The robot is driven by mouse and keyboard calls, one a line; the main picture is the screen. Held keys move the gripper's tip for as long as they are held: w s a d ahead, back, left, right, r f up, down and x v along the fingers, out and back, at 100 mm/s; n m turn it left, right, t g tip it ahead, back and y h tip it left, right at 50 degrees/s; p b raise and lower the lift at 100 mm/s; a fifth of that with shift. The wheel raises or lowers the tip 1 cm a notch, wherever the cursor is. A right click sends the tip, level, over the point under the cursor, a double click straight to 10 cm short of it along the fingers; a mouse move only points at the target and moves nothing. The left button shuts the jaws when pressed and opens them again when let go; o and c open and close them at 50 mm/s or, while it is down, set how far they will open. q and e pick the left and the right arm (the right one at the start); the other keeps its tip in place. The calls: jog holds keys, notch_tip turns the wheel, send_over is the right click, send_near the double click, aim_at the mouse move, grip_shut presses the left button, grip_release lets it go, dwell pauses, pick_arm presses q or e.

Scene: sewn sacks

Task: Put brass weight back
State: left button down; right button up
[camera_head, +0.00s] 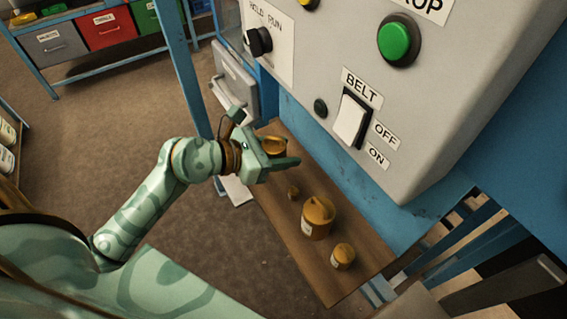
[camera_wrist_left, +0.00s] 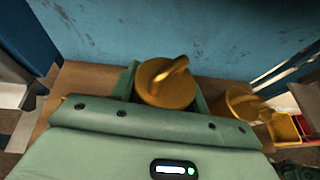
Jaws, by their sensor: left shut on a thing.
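A brass weight (camera_head: 272,146) with a loop handle on top is between the fingers of my left gripper (camera_head: 284,157), near the far end of a wooden shelf (camera_head: 328,287). The left wrist view shows this weight (camera_wrist_left: 166,85) upright between the green fingers, its handle free on top. I cannot tell whether its base touches the shelf. My right gripper is not in view.
A grey control box (camera_head: 350,60) with a green button (camera_head: 399,41) and a belt switch (camera_head: 350,121) overhangs the shelf. A blue wall (camera_wrist_left: 210,40) runs along its back. A blue post (camera_head: 181,62) stands behind my arm. Coloured bins (camera_head: 104,29) sit far left.

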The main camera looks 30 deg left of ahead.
pick_arm(q)
jog(key=f, duration=0.1)
jog(key=w+a+f+b, duration=0.1)
jog(key=w+f, duration=0.1)
jog(key=shift+w+a+f+b, duration=0.25)
jog(key=shift+f+b, duration=0.05)
jog(key=shift+f, duration=0.05)
jog(key=f, duration=0.1)
jog(key=f+b, duration=0.2)
jog(key=f, duration=0.1)
jog(key=shift+w+a, duration=0.2)
jog(key=shift+w, duration=0.15)
jog(key=shift+r, duration=0.1)
jog(key=shift+s, duration=0.1)
jog(key=c, duration=0.7)
grip_release()
